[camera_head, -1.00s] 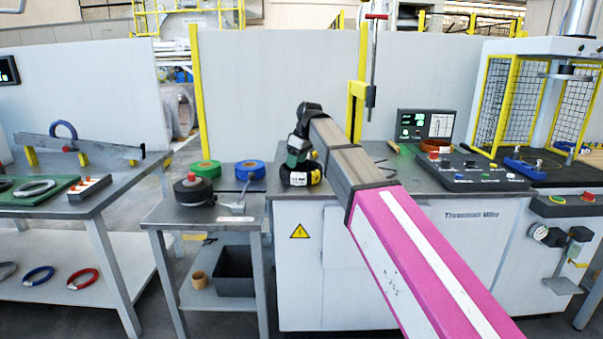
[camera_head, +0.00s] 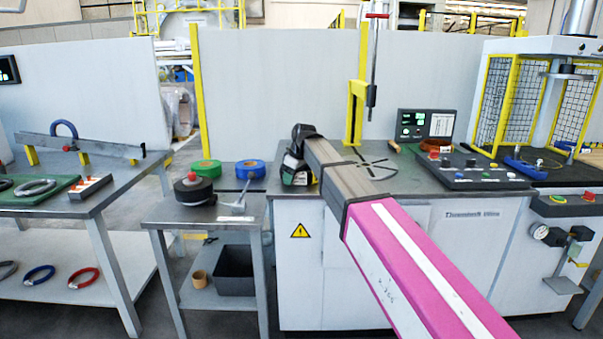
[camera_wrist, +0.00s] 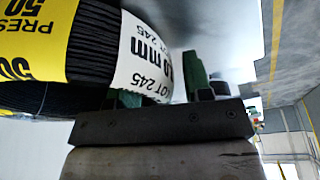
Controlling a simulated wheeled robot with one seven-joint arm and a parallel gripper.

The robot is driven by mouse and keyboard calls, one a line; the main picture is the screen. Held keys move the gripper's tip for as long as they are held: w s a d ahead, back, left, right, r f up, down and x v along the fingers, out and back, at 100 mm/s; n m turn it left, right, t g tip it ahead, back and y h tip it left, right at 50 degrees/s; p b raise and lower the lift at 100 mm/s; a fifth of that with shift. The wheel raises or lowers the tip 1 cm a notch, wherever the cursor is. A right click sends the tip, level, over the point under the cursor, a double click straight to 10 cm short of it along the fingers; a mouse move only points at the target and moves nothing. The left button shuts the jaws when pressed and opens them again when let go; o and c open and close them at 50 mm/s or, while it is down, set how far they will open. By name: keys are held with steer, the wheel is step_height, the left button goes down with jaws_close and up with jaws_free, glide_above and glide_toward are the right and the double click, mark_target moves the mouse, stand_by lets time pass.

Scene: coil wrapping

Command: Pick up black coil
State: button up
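A black coil with yellow and white printed labels (camera_wrist: 92,48) fills the upper left of the wrist view, very close to the camera. In the head view the black coil (camera_head: 301,180) is mostly hidden behind my gripper and wrist, at the left end of the grey machine top. My gripper (camera_head: 295,160) is right at the coil in the head view. In the wrist view, green finger parts (camera_wrist: 194,74) show beside the coil, and the coil covers part of them. I cannot tell whether the fingers are closed on it.
A small cart (camera_head: 160,214) on the left carries a dark round spool (camera_head: 193,190). A green roll (camera_head: 206,168) and a blue roll (camera_head: 250,169) lie behind it. A cross-shaped fixture (camera_head: 364,166) and control panel (camera_head: 478,172) are on the machine top to the right.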

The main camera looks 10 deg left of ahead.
jaws_close()
stand_by(1.2)
